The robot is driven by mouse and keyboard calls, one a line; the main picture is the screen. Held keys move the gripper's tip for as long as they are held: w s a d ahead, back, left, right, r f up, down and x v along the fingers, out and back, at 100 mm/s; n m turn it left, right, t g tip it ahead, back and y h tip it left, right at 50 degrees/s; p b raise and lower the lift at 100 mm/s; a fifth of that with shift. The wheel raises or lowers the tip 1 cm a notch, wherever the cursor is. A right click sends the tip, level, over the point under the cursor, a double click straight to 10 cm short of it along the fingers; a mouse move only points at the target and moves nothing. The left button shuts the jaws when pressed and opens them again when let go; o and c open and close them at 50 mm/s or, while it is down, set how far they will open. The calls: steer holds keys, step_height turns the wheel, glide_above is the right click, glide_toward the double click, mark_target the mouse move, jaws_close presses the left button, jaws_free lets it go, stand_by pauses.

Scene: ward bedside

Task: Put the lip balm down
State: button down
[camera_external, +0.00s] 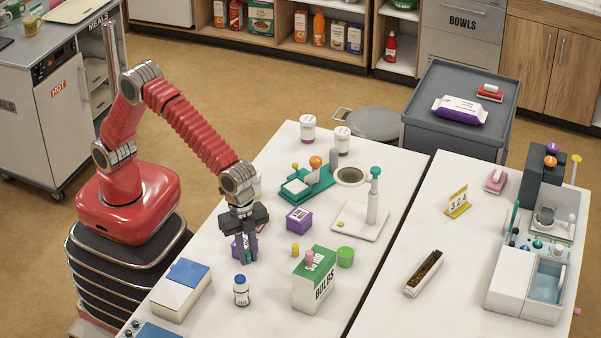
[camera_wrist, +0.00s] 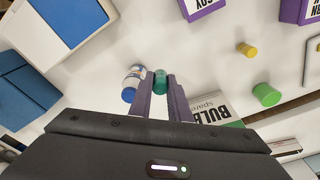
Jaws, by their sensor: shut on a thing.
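My gripper (camera_wrist: 160,78) is shut on a small teal cylinder, the lip balm (camera_wrist: 160,84), held between the two purple-grey fingers. In the external view my gripper (camera_external: 247,257) points down over the left part of the white table (camera_external: 215,300).
A white bottle with a blue cap (camera_external: 241,291) stands close in front of my gripper. The bulbs carton (camera_external: 315,283) and green cup (camera_external: 345,257) are to the right. A purple box (camera_external: 299,219) stands behind. A white-and-blue box (camera_external: 181,290) lies left.

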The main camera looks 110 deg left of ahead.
glide_above(251, 286)
step_height(251, 286, down, 6)
steer(key=shift+s+r, duration=0.1)
steer(key=shift+s, duration=0.05)
steer(key=shift+f, duration=1.85)
steer(key=shift+f, duration=0.15)
steer(key=c, duration=1.7)
jaws_free()
steer(key=shift+o, duration=0.2)
steer(key=r, duration=0.8)
steer(key=s+a+r, duration=0.1)
steer(key=r, duration=0.3)
steer(key=shift+s+r, duration=0.1)
steer(key=shift+r, duration=0.05)
